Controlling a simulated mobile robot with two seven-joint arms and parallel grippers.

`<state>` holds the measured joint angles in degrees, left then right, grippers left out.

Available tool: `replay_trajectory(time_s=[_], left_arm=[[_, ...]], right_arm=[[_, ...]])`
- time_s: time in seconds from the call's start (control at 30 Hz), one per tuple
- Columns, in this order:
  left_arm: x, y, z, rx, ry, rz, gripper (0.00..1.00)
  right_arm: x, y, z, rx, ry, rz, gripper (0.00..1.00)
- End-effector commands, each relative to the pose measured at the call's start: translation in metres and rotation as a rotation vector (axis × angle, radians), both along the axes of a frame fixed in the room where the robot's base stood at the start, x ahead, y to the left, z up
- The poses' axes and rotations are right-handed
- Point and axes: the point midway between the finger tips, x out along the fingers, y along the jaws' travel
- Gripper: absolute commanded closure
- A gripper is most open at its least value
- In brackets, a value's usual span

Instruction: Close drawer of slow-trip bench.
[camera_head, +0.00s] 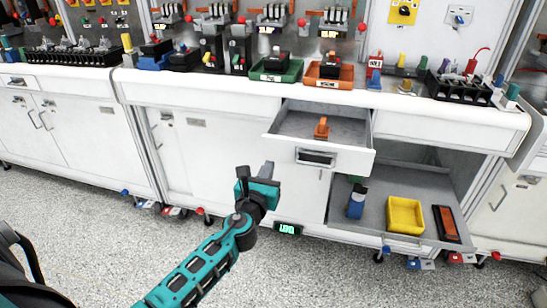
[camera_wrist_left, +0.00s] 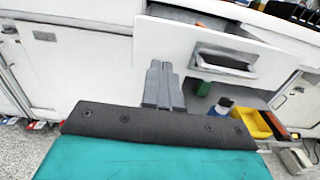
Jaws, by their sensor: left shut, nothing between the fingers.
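The open drawer (camera_head: 345,155) sticks out from under the bench top (camera_head: 400,98) in the head view. An orange object (camera_head: 321,128) lies inside it. The drawer has a recessed handle (camera_head: 316,158) on its white front. In the left wrist view the drawer front (camera_wrist_left: 170,45) and its handle (camera_wrist_left: 226,62) show just beyond the fingers. My left gripper (camera_head: 269,169) is shut and empty, left of the drawer front in the head view. The fingers also show in the left wrist view (camera_wrist_left: 162,70). I cannot tell whether they touch the drawer. My right gripper is not in view.
Below the drawer is an open shelf (camera_head: 380,215) with a blue bottle (camera_head: 356,202), a yellow bin (camera_head: 405,215) and an orange-and-black item (camera_head: 447,224). A green tray (camera_head: 277,71) and an orange tray (camera_head: 330,75) stand on the bench. The speckled floor in front is clear.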

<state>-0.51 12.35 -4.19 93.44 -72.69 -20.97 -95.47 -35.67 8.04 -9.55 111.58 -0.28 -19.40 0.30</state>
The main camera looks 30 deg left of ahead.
Motion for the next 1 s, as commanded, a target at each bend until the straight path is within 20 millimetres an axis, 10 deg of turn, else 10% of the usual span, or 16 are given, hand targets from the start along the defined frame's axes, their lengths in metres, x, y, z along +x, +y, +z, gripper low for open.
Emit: replay_trajectory(time_s=[0.33, 1.0], left_arm=[[0.048, 0.014, -0.001, -0.002, -0.001, 0.001, 1.00], [0.060, 0.017, -0.001, -0.001, 0.000, 0.000, 1.00]], right_arm=[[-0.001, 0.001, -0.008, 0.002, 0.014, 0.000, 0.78], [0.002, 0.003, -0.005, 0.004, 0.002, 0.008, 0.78]])
